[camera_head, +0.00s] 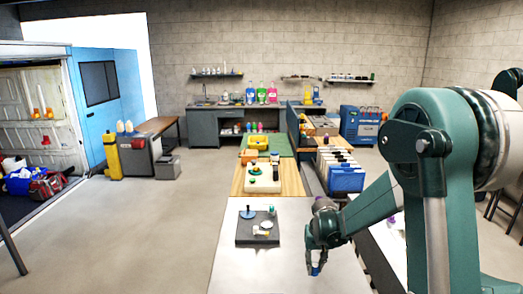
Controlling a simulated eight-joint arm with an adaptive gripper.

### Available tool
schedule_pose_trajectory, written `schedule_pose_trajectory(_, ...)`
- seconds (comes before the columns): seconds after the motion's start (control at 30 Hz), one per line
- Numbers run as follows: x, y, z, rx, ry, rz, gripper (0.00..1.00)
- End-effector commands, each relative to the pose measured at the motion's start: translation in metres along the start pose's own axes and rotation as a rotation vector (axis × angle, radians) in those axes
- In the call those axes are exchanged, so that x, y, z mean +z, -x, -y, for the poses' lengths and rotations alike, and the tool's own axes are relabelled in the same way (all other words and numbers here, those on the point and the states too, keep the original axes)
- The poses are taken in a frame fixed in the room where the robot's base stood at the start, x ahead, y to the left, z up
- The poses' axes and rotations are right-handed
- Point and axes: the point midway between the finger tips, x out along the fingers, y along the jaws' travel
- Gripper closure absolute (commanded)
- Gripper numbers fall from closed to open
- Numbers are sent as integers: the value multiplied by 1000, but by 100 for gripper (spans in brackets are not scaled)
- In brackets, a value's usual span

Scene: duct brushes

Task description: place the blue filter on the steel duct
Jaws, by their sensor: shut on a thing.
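My gripper (316,262) points down over the pale table at the right of its near part. It is shut on a small blue piece (316,270), which I take to be the blue filter; the fingers hide part of it. I cannot tell whether the piece touches the table. A dark square board (244,236) lies to the left of my gripper. On it stand a blue disc with an upright post (248,213), a pale rounded piece (266,225), a small yellow and white piece (261,233) and a small green piece. I cannot make out for certain which thing is the steel duct.
The pale table (225,265) is bare around the board. Behind it, a wooden table (242,187) holds a cream block (262,185) with a green knob and dark pieces. Blue bins (346,180) stand at the right. My arm covers the right side.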

Motion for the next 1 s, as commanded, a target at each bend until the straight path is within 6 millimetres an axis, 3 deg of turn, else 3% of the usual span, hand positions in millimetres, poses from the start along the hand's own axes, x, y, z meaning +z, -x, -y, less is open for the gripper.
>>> schedule_pose_trajectory(0.57,2,0,1,-5,45,-3,91)
schedule_pose_trajectory(0.77,-10,5,25,-17,145,-2,91)
schedule_pose_trajectory(1.0,-30,15,74,-40,352,-2,91)
